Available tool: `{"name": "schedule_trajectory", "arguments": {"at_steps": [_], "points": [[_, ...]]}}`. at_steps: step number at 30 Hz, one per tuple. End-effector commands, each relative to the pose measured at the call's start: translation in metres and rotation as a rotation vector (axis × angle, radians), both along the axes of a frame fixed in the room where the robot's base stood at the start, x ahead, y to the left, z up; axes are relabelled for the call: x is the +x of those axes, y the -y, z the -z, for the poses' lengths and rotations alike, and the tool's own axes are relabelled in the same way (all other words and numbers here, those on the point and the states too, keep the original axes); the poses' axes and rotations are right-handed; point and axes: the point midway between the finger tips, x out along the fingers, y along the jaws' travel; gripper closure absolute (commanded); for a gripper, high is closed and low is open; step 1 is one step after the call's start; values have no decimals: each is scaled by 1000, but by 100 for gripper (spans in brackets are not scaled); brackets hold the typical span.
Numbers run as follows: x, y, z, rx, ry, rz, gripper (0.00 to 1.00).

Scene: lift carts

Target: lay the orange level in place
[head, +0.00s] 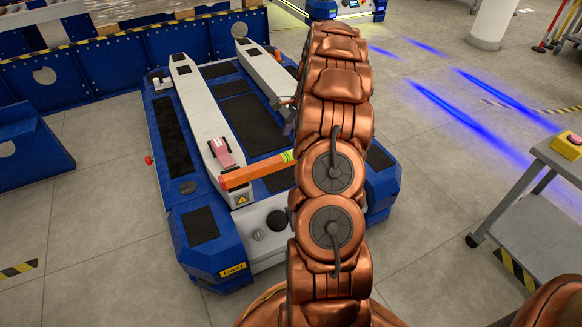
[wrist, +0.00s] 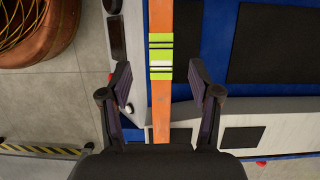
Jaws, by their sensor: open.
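The orange level (head: 240,175) is a long bar with yellow-green bands. In the head view its left end lies over the near end of the left white rail (head: 196,110) of the blue cart (head: 205,255); its right part is hidden behind my arm. In the wrist view the level (wrist: 161,105) runs up the picture between the two fingers of my gripper (wrist: 160,68). The gripper is open, with a clear gap on each side of the level. My gripper is mostly hidden behind my arm in the head view. The level's far end is outside the wrist view.
A small dark red object (head: 222,153) sits on the left rail, close to the level. A second white rail (head: 265,70) runs along the cart's right side. A grey trolley (head: 540,215) with a yellow box (head: 567,146) stands at right. Floor between cart and trolley is clear.

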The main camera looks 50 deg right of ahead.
Motion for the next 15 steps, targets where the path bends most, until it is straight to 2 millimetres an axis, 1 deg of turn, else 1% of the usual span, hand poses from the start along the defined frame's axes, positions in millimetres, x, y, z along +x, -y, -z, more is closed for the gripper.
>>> {"name": "schedule_trajectory", "arguments": {"at_steps": [1, 4, 10, 15], "points": [[-1, 5, 8, 1, -1, 15, 37], [-1, 9, 15, 1, -2, 31, 37], [0, 4, 33, 2, -5, 32, 37], [1, 3, 42, 0, -3, 32, 37]]}}
